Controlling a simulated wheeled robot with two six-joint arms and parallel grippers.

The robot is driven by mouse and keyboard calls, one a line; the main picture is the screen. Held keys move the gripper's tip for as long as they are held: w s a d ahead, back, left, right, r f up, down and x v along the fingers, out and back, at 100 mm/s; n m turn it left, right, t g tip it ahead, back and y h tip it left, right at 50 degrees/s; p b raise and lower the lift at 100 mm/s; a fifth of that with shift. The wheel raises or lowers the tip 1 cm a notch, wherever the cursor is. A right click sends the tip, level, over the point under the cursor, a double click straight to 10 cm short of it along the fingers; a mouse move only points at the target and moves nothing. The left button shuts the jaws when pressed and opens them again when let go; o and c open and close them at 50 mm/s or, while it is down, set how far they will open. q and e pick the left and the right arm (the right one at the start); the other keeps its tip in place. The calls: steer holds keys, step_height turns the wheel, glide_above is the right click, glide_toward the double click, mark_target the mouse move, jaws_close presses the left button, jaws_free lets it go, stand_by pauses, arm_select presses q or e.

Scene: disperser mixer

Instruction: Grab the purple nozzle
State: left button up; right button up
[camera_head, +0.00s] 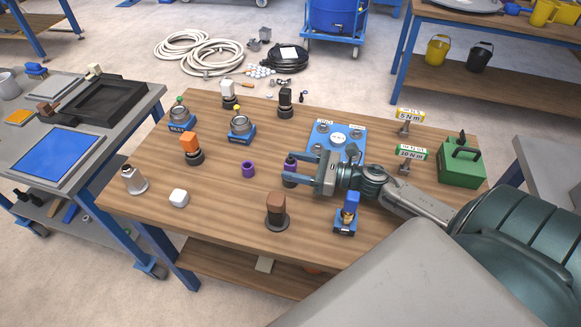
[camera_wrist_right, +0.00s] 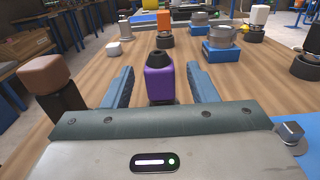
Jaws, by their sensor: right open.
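A purple nozzle with a black cone-shaped top (camera_head: 290,172) stands upright on the wooden table, partly hidden by my right gripper (camera_head: 292,168). In the right wrist view the purple nozzle (camera_wrist_right: 160,80) stands between the two blue-grey fingers (camera_wrist_right: 160,88), with a gap visible on each side. My right gripper is open and low over the table, coming from the right. My left gripper is not in view.
A brown-topped piece (camera_head: 277,211) stands in front of the gripper, with a blue-based piece (camera_head: 346,216) to its right. A blue plate with round fittings (camera_head: 330,136) lies behind. A white block (camera_head: 179,198) and an orange-topped piece (camera_head: 190,148) stand at left.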

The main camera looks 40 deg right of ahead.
steer(key=c, duration=1.1)
step_height(320, 180, up, 18)
steer(key=p, duration=0.6)
